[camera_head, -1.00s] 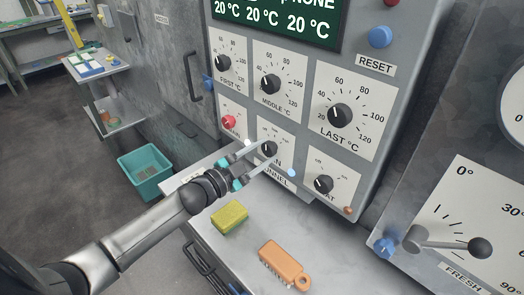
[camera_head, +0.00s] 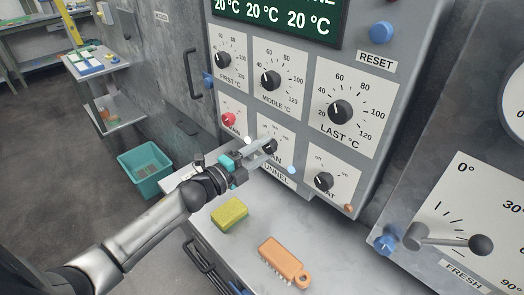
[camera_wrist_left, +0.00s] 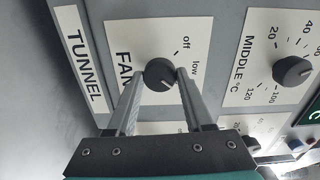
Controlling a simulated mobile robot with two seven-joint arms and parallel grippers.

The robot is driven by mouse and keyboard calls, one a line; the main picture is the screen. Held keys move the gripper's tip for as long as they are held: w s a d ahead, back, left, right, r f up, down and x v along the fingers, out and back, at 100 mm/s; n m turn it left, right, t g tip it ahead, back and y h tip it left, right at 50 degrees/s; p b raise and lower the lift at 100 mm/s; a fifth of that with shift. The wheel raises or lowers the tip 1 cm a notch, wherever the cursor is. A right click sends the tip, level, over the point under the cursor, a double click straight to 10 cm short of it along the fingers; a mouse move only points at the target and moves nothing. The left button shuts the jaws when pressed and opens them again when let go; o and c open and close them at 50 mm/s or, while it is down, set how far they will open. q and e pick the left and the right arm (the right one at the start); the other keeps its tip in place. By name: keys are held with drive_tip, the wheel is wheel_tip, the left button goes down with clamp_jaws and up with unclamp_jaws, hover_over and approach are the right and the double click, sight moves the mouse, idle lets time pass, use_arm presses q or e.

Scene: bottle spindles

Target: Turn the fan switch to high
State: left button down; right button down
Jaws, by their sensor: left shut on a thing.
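The fan knob (camera_head: 270,146) is a small black dial on a white plate in the lower middle of the grey panel, partly covered by my fingers. In the left wrist view the knob (camera_wrist_left: 160,73) sits between my two fingertips, with the word FAN beside it and the marks "off" and "low" readable. Any further marks are hidden behind the fingers and gripper body. My left gripper (camera_head: 266,148) is shut on the knob, one finger on each side. Its wrist is rolled relative to the panel. My right gripper is not in view.
The red knob (camera_head: 229,119) and heat knob (camera_head: 323,181) flank the fan knob. Below, a yellow sponge (camera_head: 229,215) and an orange brush (camera_head: 284,262) lie on the grey worktop (camera_head: 330,240). A grey lever (camera_head: 445,243) is at right.

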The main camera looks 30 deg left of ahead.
use_arm(q)
drive_tip(key=shift+m, duration=0.4)
drive_tip(key=shift+c, duration=1.4)
unclamp_jaws()
drive_tip(key=v, duration=1.5)
drive_tip(key=shift+s, duration=0.15)
drive_tip(key=shift+a, duration=0.1)
